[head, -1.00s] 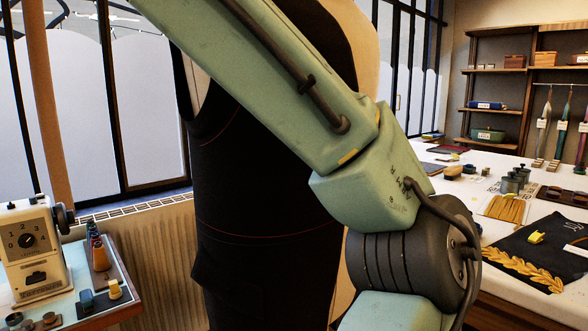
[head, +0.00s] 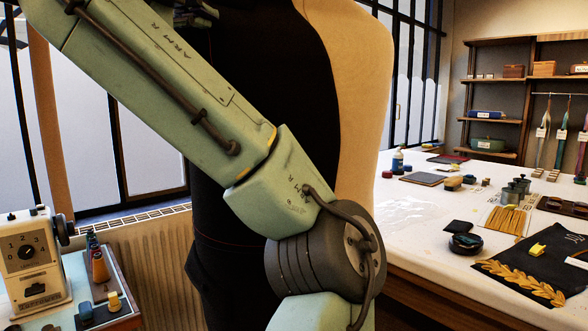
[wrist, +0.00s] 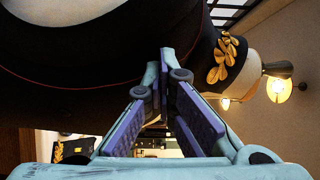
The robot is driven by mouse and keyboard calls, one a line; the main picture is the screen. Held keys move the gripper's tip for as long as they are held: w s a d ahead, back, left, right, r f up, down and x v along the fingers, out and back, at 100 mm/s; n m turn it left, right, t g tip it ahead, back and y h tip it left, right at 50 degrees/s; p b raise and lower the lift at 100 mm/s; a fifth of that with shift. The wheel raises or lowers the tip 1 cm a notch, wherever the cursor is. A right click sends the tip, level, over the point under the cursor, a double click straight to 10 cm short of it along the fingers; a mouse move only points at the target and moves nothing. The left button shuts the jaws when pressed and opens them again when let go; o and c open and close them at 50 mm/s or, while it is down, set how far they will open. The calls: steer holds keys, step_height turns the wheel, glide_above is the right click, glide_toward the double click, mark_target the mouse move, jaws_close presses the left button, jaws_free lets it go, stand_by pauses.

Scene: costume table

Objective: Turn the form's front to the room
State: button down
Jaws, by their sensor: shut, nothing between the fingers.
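The form (head: 357,110) stands upright in the middle of the head view. It wears a dark garment (head: 285,75) with a thin red line, and bare cream cloth shows down its right side. My arm crosses in front and hides much of it. In the wrist view the dark garment (wrist: 75,50) fills the upper left, and a collar with gold leaf embroidery (wrist: 226,58) shows beside a cream neck. My gripper (wrist: 164,65) is shut and empty, with its fingertips close beneath the garment. I cannot tell whether they touch it.
A white-topped table (head: 405,215) with a dark embroidered cloth (head: 530,262) and small pots stands at the right. A small side table at the left holds a cream dial machine (head: 32,260) and spools. Windows and a radiator (head: 150,260) are behind the form.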

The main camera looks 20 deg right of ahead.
steer(key=w, duration=0.1)
steer(key=w+a, duration=0.1)
steer(key=w+p, duration=0.1)
steer(key=w, duration=0.1)
steer(key=shift+a, duration=0.35)
steer(key=shift+w, duration=0.3)
